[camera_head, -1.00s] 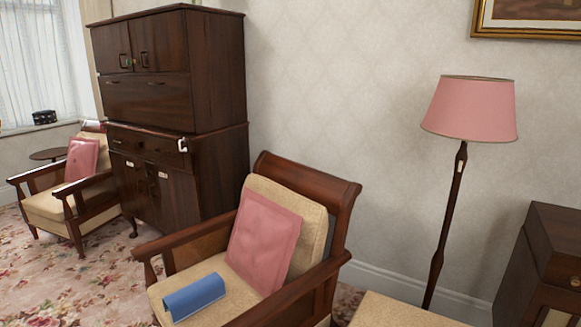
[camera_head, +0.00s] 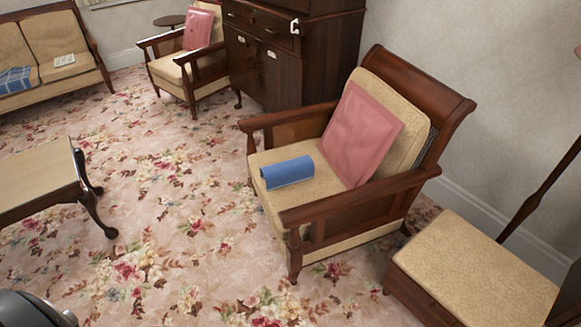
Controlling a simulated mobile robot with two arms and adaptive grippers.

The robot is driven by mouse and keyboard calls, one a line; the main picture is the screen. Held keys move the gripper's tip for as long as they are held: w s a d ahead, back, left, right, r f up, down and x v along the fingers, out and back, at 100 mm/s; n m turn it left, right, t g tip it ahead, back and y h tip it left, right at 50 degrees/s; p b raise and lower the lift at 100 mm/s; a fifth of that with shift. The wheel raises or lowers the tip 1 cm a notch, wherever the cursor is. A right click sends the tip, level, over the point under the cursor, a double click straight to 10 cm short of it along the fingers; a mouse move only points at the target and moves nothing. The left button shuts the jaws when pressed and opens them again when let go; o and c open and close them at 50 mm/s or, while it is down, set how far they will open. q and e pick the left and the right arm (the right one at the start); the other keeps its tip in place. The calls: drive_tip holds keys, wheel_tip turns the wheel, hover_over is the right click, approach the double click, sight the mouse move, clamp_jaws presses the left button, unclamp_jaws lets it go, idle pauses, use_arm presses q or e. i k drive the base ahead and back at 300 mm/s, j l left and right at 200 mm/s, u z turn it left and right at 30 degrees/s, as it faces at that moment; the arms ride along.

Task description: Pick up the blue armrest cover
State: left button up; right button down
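The blue armrest cover (camera_head: 287,172) lies on the beige seat of a wooden armchair (camera_head: 340,196), near the seat's front left side. It looks like a folded or curved piece of cloth. A pink cushion (camera_head: 362,135) leans on the chair's backrest behind it. The cover is apart from both wooden armrests. Neither of my grippers shows in the head view.
A footstool with a beige top (camera_head: 473,268) stands right of the armchair. A low table (camera_head: 38,182) is at the left. A second armchair (camera_head: 190,62), a dark cabinet (camera_head: 262,62) and a sofa (camera_head: 48,50) stand farther back. Flowered carpet (camera_head: 165,235) between them is clear.

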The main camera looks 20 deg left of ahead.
sight(284, 173)
drive_tip(key=i+j+z, duration=0.25)
drive_tip(key=j, duration=0.65)
drive_tip(key=j+z, duration=0.25)
drive_tip(key=j, duration=0.6)
